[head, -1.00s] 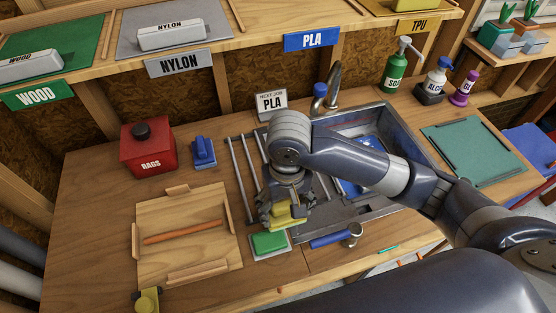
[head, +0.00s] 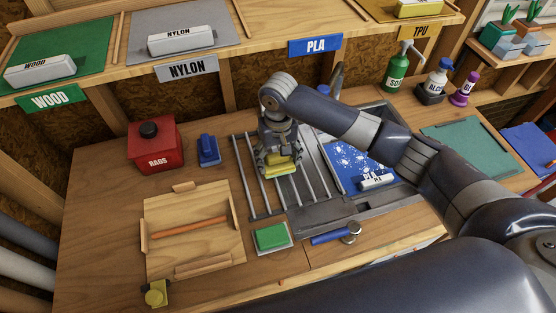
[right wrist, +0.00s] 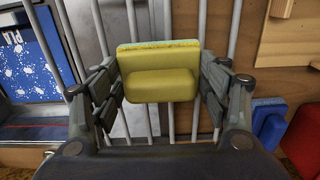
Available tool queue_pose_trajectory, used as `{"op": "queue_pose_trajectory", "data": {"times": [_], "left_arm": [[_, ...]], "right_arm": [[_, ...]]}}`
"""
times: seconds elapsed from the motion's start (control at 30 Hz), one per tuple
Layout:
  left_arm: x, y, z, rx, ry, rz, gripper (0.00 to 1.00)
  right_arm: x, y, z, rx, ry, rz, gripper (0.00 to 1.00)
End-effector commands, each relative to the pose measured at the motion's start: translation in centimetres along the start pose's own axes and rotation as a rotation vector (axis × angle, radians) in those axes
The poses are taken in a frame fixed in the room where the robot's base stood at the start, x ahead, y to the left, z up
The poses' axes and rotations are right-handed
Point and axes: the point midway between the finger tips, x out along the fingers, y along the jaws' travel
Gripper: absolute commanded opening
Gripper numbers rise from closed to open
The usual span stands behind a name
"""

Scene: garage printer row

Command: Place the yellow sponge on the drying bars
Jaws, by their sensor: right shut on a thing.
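The yellow sponge (head: 282,169) is held in my right gripper (head: 278,158) over the metal drying bars (head: 245,175) left of the sink. In the right wrist view the sponge (right wrist: 160,75) sits between the two fingers, with a thin lighter layer along its upper edge. The bars (right wrist: 131,20) run behind it in that view. I cannot tell whether the sponge touches the bars. The gripper hides part of the bars in the head view. My left gripper is not in view.
A green pad (head: 271,237) lies at the front, beside a blue-handled tool (head: 332,237). A wooden tray (head: 190,250), a red rags box (head: 153,145) and a blue brush-like block (head: 208,149) are to the left. The sink (head: 392,190) holds a blue speckled sheet (head: 355,162).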

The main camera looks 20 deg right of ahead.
Motion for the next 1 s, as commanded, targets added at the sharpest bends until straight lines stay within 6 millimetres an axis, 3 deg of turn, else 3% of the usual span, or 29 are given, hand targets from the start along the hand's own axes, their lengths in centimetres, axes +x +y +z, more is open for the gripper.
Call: {"op": "queue_pose_trajectory", "data": {"times": [0.03, 0.2, 0.53, 0.57, 0.63, 1.0], "left_arm": [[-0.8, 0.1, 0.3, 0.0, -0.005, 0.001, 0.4], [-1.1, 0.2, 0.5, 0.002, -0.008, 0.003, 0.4], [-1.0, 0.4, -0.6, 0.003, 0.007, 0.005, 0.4], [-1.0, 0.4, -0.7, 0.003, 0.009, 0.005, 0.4], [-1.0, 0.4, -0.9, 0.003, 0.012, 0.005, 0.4], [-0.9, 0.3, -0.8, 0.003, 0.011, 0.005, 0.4]], "right_arm": [[0.6, 0.1, 0.2, 0.0, -0.006, 0.003, 0.43], [2.1, 0.1, 0.2, 0.0, -0.003, 0.001, 0.44], [2.5, 0.0, 0.2, 0.0, -0.002, 0.001, 0.44], [2.5, 0.0, 0.2, 0.0, -0.002, 0.001, 0.72], [2.5, 0.0, 0.2, 0.0, -0.001, 0.001, 0.88], [2.5, 0.0, 0.2, 0.0, -0.002, 0.001, 0.9]]}}
